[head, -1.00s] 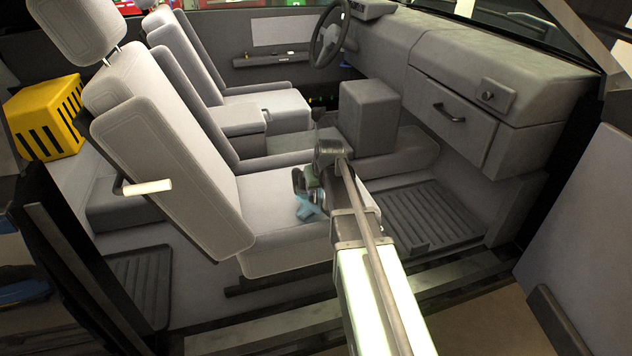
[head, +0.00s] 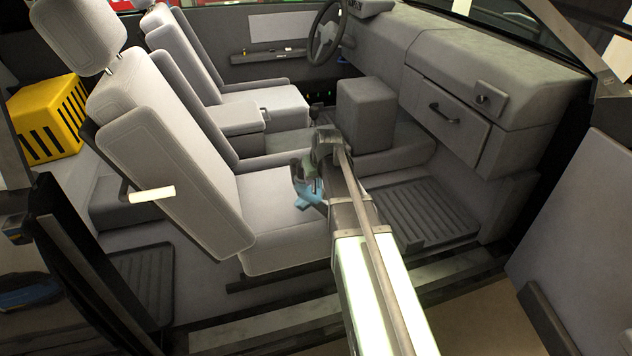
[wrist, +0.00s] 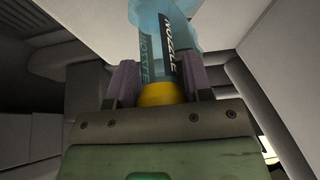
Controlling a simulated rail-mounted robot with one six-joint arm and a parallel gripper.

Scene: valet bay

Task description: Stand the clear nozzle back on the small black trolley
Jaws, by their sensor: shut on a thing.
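The clear nozzle (wrist: 160,45) is translucent blue with a dark body lettered "NOZZLE" and a yellow collar. My gripper (wrist: 155,85) is shut on it, with a purple-grey finger on either side in the wrist view. In the head view the nozzle's blue end (head: 308,192) shows beside my gripper (head: 312,178), over the front passenger seat. Whether it touches the seat cannot be told. The small black trolley is not seen in any view.
My arm reaches into the car through the open door side. The front seat backrest (head: 165,160) stands to the left, the dashboard (head: 450,100) to the right, and a centre console box (head: 365,115) beyond. A yellow crate (head: 45,118) sits behind the seat.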

